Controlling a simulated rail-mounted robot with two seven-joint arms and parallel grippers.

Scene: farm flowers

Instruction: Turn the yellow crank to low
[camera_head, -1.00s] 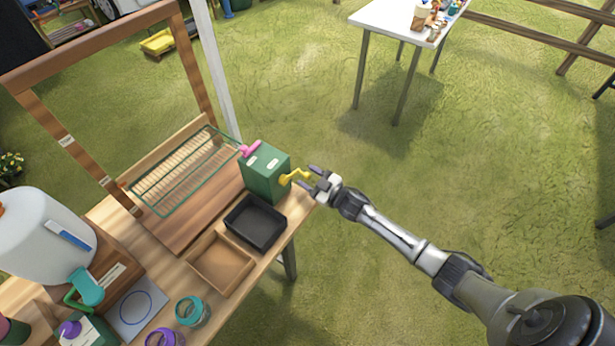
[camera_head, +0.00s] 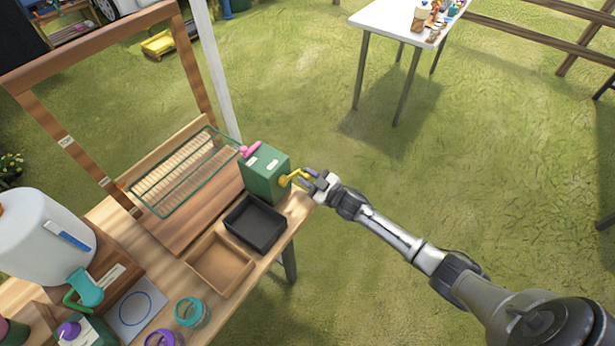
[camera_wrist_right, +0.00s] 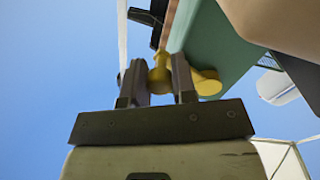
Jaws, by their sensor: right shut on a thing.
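The yellow crank (camera_head: 291,179) sticks out from the right side of a green box (camera_head: 265,172) at the table's right corner. My right gripper (camera_head: 308,177) is beside the box, shut on the crank's outer end. In the right wrist view the crank (camera_wrist_right: 208,83) shows as a yellow bar, with its knob between the two dark fingers of the gripper (camera_wrist_right: 158,80). The fingers hide part of the knob. Labels on the box are too small to read. My left gripper is not in view.
A pink handle (camera_head: 250,149) sits on the box's top edge. A black tray (camera_head: 254,224), a wooden tray (camera_head: 220,264) and a green wire rack (camera_head: 180,175) are close by on the table. Open grass lies to the right of the box.

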